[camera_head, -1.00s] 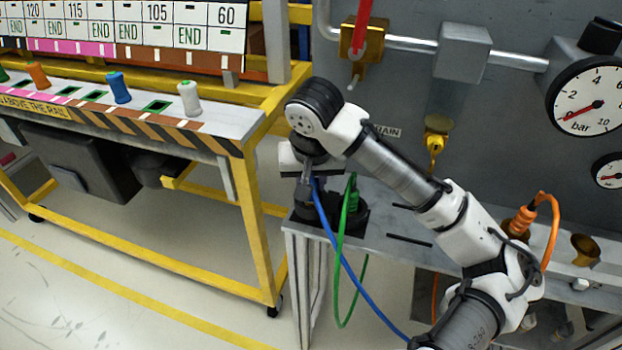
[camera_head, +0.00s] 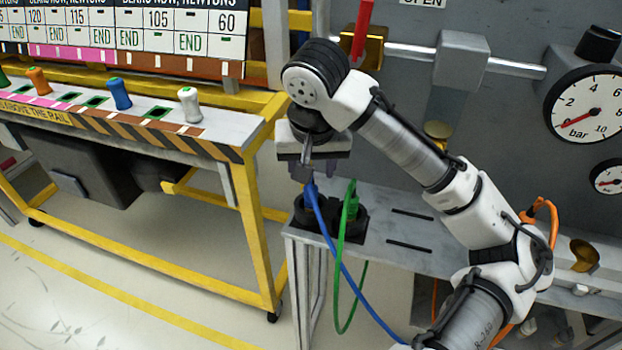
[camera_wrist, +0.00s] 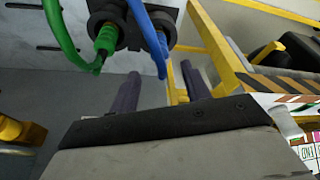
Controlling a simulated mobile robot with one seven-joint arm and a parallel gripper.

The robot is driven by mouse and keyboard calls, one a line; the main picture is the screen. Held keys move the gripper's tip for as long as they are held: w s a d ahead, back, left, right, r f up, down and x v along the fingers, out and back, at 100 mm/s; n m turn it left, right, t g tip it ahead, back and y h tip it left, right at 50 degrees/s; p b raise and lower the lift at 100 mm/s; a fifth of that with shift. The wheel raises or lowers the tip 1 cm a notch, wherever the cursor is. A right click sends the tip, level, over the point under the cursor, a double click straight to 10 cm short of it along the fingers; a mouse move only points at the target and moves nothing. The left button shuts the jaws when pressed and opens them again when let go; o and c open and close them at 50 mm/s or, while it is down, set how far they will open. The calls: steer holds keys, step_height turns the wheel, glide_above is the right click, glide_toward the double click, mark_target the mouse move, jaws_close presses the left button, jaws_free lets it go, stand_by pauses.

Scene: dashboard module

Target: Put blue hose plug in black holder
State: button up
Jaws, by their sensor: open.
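The blue hose plug (camera_wrist: 161,45) stands at the right ring of the black holder (camera_wrist: 117,10) in the wrist view, its tail towards the camera; how deep it sits cannot be told. In the head view the blue plug (camera_head: 311,191) rises at the left part of the black holder (camera_head: 351,238), with its hose bending down to the right. A green plug (camera_wrist: 105,40) stands in the other ring. My gripper (camera_head: 313,172) is open, just above the blue plug. The wrist view shows its two fingers (camera_wrist: 160,86) apart with nothing held between them.
The holder sits on the near left end of a grey shelf (camera_head: 405,262). A yellow-framed cart (camera_head: 255,235) with coloured handles stands at left. The grey panel with a pressure gauge (camera_head: 592,105) is behind. An orange hose (camera_head: 553,225) is at right. Floor between is clear.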

steer(key=v, duration=0.5)
